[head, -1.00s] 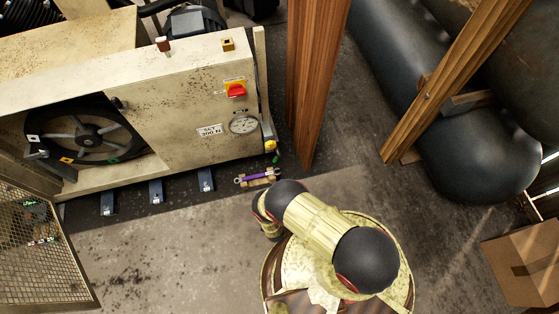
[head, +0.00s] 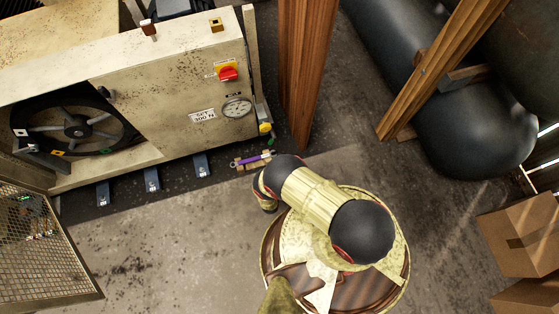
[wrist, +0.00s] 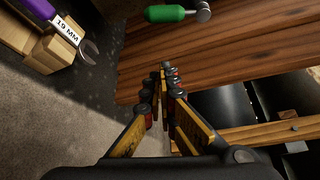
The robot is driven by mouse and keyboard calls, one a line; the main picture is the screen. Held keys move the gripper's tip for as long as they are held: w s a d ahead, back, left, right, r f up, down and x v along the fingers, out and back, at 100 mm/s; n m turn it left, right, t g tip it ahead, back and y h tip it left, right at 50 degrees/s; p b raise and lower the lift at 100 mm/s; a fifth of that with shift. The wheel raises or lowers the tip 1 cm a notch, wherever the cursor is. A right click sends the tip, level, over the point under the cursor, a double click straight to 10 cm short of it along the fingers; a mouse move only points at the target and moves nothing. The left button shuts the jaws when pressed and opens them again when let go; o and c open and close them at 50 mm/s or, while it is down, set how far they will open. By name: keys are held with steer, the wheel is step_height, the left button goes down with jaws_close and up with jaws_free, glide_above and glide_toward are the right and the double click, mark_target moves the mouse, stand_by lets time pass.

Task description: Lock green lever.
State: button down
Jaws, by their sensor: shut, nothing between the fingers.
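The green lever (wrist: 170,13) shows at the top of the wrist view, with a grey metal rounded end at its right. In the head view a small green piece, likely the same lever (head: 272,141), sits under the yellow fitting (head: 265,128) at the compressor's lower right corner. My gripper (wrist: 166,72) is shut and empty in the wrist view. It is below the lever in that picture and apart from it, in front of a wooden post. In the head view the fingers are hidden by my arm.
A purple wrench (wrist: 42,10) labelled 19 MM lies on wooden blocks (wrist: 55,50). The compressor (head: 180,100) has a red switch (head: 228,73) and a gauge (head: 237,107). A wooden post (head: 305,70) stands right of it, with dark tanks (head: 470,130) beyond. The front floor is partly open.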

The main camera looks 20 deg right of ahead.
mark_target(272, 141)
steer(key=w+b, duration=0.2)
steer(key=w, duration=0.4)
steer(key=shift+w+a+b, duration=0.2)
steer(key=shift+w+b, duration=0.15)
steer(key=shift+r, duration=0.1)
stand_by(0.4)
